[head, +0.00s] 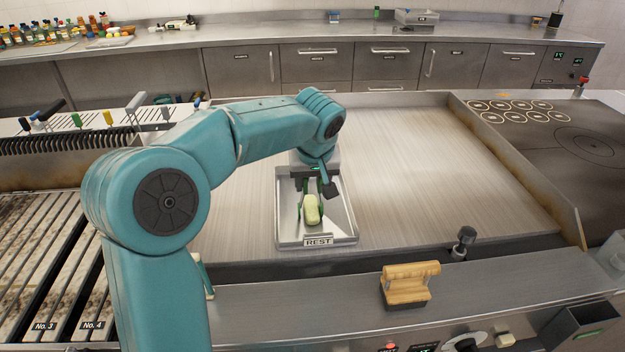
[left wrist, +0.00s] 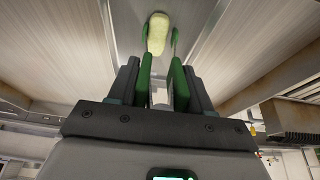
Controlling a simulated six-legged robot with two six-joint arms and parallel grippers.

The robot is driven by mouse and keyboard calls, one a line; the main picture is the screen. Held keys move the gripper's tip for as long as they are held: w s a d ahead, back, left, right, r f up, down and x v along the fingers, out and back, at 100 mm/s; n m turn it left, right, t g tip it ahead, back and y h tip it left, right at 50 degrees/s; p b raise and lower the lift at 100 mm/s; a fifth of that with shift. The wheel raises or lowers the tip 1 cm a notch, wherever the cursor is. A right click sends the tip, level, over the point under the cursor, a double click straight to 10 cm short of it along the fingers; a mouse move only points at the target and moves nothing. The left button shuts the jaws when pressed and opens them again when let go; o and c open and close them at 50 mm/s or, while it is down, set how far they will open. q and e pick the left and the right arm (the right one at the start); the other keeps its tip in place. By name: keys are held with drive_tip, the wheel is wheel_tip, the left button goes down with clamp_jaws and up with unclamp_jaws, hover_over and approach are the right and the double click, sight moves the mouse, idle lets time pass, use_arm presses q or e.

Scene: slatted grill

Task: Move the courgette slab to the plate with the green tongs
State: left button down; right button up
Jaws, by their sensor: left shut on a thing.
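The courgette slab (head: 312,210) is pale green and lies over the shallow metal tray (head: 345,226) marked REST; I cannot tell whether it touches the tray floor. My left gripper (head: 316,174) is above the tray, shut on the green tongs (head: 328,189). In the left wrist view the gripper (left wrist: 160,88) has the tongs (left wrist: 178,84) between its fingers, with tips on either side of the slab (left wrist: 157,33). I cannot tell whether both tips touch it. I cannot make out the plate. My right gripper is not in view.
A smooth metal griddle (head: 430,170) surrounds the tray, clear on the right. A slatted grill (head: 35,235) is at left, a dark hob (head: 570,140) at right. A wooden-handled block (head: 405,284) and a dark knob (head: 465,238) are at the front.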

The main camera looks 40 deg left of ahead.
use_arm(q)
drive_tip(key=shift+r, duration=0.1)
idle(0.3)
wheel_tip(320, 180, up, 9)
drive_tip(key=p, duration=0.7)
idle(0.3)
wheel_tip(320, 180, up, 6)
drive_tip(key=p, duration=0.4)
idle(0.3)
